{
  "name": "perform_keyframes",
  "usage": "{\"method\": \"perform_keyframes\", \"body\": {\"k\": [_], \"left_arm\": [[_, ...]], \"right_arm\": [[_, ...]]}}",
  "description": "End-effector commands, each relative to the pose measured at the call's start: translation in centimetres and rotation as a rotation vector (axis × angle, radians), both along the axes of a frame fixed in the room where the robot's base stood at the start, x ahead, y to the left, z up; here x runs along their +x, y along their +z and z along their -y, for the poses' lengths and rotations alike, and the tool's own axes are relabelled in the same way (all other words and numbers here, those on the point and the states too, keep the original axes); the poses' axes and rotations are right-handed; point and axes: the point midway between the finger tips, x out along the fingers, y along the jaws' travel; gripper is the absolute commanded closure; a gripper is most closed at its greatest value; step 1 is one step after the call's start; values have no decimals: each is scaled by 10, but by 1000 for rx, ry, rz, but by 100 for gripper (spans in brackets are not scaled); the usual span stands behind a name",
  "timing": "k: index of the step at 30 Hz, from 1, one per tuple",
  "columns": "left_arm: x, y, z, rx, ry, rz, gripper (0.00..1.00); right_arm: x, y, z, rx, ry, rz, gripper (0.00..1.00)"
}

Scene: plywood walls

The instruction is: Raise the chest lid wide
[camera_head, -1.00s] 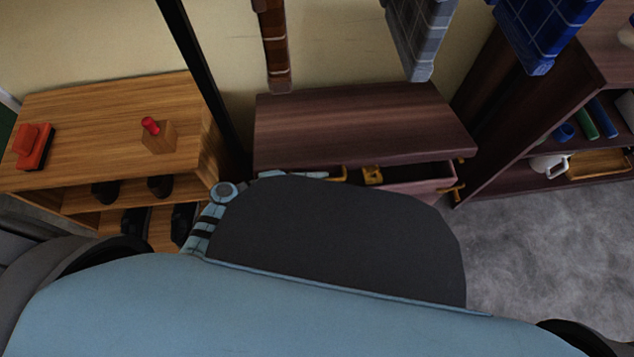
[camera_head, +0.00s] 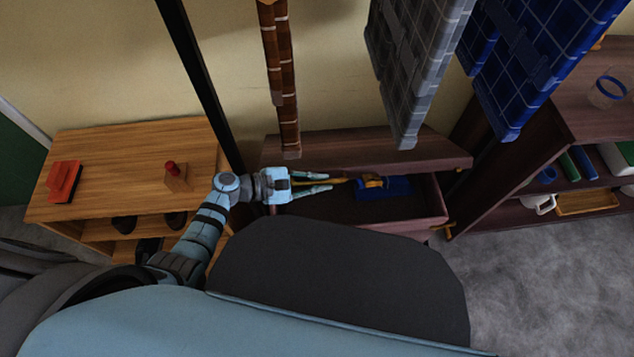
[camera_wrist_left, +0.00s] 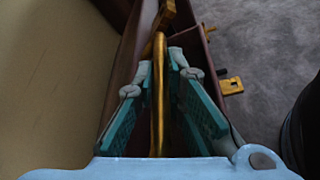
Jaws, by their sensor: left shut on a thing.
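The dark wooden chest (camera_head: 437,205) stands against the wall. Its lid (camera_head: 345,150) is raised and tilted back, so the inside shows, with a blue thing (camera_head: 398,187) in it. My left gripper (camera_head: 327,182) reaches in from the left at the lid's front edge. Its fingers are shut on a gold bar (camera_head: 348,181), which looks like the lid's handle. In the left wrist view the gold bar (camera_wrist_left: 159,90) runs lengthwise between the fingers. The bar's join to the lid is not clear. My right gripper is out of view.
Plaid cloths, brown (camera_head: 280,80), grey (camera_head: 415,60) and blue (camera_head: 535,60), hang above the lid, close to it. A light wooden shelf unit (camera_head: 110,150) stands left, a dark shelf (camera_head: 500,180) right. A dark post (camera_head: 200,75) rises near my left arm. Grey floor is free at right.

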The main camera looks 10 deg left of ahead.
Motion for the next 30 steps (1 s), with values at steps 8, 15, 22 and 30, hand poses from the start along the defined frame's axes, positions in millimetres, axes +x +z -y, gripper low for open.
{"method": "perform_keyframes", "body": {"k": [8, 15, 22, 30], "left_arm": [[2, 1, 0, -1, 2, 4, 70], [1, 0, 0, 0, 1, 2, 69], [-10, 7, -20, 4, 2, 2, 69], [-43, 32, -80, 5, 0, 2, 69]], "right_arm": [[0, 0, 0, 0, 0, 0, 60], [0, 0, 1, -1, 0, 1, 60], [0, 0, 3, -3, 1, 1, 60], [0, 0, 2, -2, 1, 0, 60]]}}
